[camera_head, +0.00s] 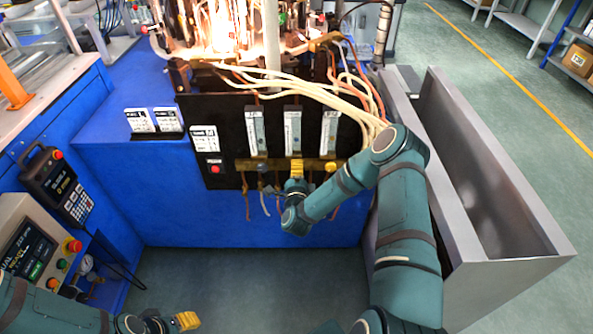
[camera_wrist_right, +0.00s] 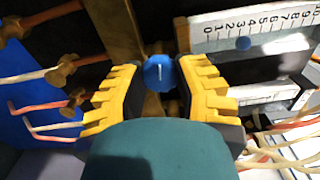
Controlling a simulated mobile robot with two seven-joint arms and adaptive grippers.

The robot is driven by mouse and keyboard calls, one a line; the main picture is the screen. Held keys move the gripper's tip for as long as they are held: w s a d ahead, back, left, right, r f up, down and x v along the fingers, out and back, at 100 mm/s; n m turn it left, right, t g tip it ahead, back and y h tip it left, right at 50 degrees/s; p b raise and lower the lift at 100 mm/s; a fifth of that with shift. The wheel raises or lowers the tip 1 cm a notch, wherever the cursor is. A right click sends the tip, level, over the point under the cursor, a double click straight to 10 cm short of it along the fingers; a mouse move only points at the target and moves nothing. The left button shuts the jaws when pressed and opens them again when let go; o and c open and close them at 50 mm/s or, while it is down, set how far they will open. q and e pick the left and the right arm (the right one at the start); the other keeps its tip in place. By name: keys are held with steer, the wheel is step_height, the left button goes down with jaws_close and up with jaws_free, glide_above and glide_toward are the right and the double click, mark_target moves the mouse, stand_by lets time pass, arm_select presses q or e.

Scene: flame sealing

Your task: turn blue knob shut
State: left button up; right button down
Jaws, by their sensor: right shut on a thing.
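The blue knob (camera_wrist_right: 159,74) is round with a pale line across its face and sits in the middle of the right wrist view. The yellow ridged fingers of my right gripper (camera_wrist_right: 161,88) are on its two sides, and the gripper is shut on it. In the head view my right gripper (camera_head: 296,171) is at the brass bar (camera_head: 243,164), under the middle flow meter (camera_head: 292,130); there the gripper hides the knob. My left gripper (camera_head: 187,320) is low at the left, away from the panel; its opening does not show clearly.
The left flow meter (camera_head: 255,130) and right flow meter (camera_head: 329,131) flank the middle one on the black panel. Pale hoses (camera_head: 320,88) run above it near bright flames (camera_head: 226,35). A grey metal trough (camera_head: 480,165) stands right of my arm. A control box (camera_head: 30,245) stands left.

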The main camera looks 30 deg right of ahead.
steer(key=shift+a+m, duration=0.1)
steer(key=shift+m, duration=0.4)
steer(key=shift+w, duration=0.1)
steer(key=c, duration=0.6)
jaws_free()
steer(key=shift+o, duration=0.2)
steer(key=v, duration=1.2)
